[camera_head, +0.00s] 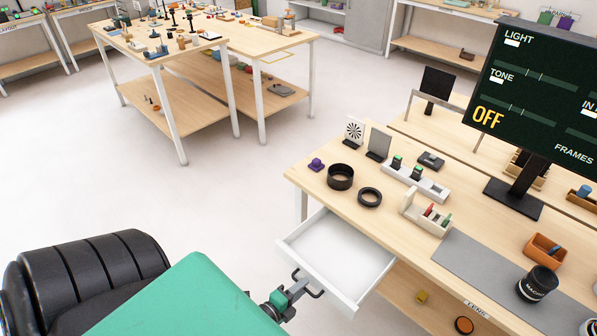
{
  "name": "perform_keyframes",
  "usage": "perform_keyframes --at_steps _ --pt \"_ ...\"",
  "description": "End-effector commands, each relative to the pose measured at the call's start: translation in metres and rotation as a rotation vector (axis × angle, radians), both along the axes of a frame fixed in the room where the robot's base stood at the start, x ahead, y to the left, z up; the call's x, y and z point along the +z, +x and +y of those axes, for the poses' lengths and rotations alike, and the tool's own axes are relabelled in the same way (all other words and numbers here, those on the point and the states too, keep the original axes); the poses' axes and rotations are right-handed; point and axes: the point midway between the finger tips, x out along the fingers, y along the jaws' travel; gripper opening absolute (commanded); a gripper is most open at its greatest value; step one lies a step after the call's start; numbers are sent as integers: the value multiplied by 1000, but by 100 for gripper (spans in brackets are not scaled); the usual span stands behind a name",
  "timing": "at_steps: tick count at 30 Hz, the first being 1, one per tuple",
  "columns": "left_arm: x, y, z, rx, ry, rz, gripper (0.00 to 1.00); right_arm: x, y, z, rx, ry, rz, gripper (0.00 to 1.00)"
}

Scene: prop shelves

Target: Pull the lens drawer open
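The white lens drawer (338,254) stands well out from the left part of the workbench (330,190), and its inside looks empty. Its dark bar handle (317,295) is on the front panel, facing my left arm. My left gripper (299,287) is at this handle, with its fingers shut around the middle of the bar. The green link of my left arm reaches in from the bottom left. My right gripper is not in view.
On the bench above stand a black ring (340,177), a flatter ring (369,197), a grey mat (490,276) and a monitor (540,85) reading OFF. A lower shelf (405,297) holds small items. The floor left of the drawer is clear.

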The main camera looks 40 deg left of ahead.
Motion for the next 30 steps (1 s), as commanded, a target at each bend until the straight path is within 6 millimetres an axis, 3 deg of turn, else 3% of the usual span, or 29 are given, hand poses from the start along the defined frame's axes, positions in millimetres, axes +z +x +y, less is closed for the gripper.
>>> perform_keyframes --at_steps 8,21,30 --pt "2 -19 1 0 0 2 31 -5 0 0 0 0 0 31" --pt "18 -97 5 1 -1 2 31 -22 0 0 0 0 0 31" --pt "27 -130 7 0 -1 1 31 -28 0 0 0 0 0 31"
